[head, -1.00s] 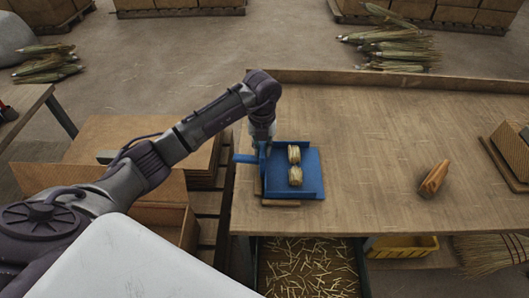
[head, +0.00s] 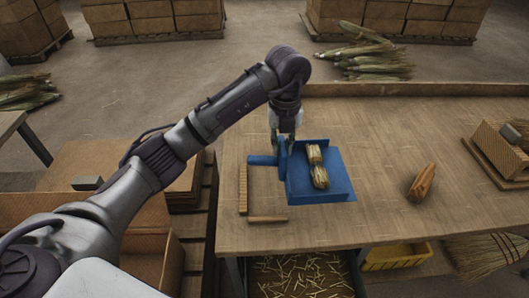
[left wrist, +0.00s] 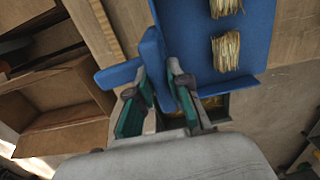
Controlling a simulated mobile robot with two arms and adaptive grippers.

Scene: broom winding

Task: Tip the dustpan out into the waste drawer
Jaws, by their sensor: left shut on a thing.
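The blue dustpan (head: 338,190) is above the bench near its left front, roughly level. It also shows in the left wrist view (left wrist: 190,45). The waste drawer (head: 249,275) is open below the bench's front edge, with many loose straws inside. My right gripper is not in view.
Thin wooden strips (head: 267,219) lie on the bench left of the dustpan. A brown bundle (head: 421,183) lies to the right, and a ridged wooden block (head: 497,150) further right. A yellow bin (head: 398,256) is beside the drawer. Cardboard boxes stand left of the bench.

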